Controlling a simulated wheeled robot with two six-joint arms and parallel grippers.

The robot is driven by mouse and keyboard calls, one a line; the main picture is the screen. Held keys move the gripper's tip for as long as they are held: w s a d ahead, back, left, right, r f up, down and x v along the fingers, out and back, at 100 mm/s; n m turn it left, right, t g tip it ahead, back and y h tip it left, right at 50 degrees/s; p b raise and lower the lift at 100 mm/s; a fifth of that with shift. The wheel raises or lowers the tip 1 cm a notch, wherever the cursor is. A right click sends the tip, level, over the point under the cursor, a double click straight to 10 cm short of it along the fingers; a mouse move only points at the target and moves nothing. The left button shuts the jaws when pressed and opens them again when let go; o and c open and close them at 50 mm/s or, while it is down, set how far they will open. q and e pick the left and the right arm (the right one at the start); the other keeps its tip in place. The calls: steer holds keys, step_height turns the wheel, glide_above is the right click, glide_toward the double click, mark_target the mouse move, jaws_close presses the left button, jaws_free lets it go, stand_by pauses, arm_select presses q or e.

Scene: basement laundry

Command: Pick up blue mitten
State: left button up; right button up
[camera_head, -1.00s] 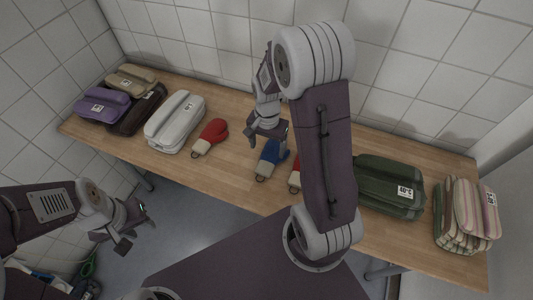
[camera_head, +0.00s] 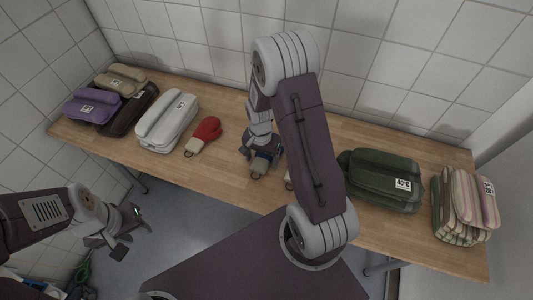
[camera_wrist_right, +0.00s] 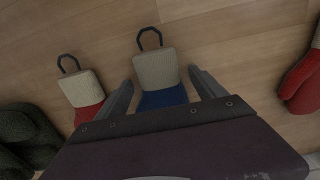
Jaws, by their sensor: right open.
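The blue mitten (camera_head: 263,160) lies on the wooden table below my right gripper (camera_head: 264,155), which covers part of it in the head view. In the right wrist view the mitten's beige cuff (camera_wrist_right: 156,69) and dark hanging loop point away from the wrist, and part of its blue body (camera_wrist_right: 163,99) shows. My right gripper (camera_wrist_right: 161,88) is open, with one finger on each side of the mitten and visible gaps beside the cuff. The rest of the blue body is hidden by the gripper housing. My left gripper (camera_head: 126,232) is away from the table at the lower left, with its fingers apart.
A red mitten (camera_head: 207,130) lies left of the blue one. Another red mitten (camera_wrist_right: 86,98) lies close on its other side, mostly hidden by my right arm in the head view. Folded grey (camera_head: 167,122), green (camera_head: 381,180) and striped (camera_head: 463,211) bundles stand farther along the wooden table (camera_head: 225,175).

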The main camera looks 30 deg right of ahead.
steer(key=shift+s+r, duration=0.1)
steer(key=c, duration=1.5)
steer(key=shift+o, duration=0.2)
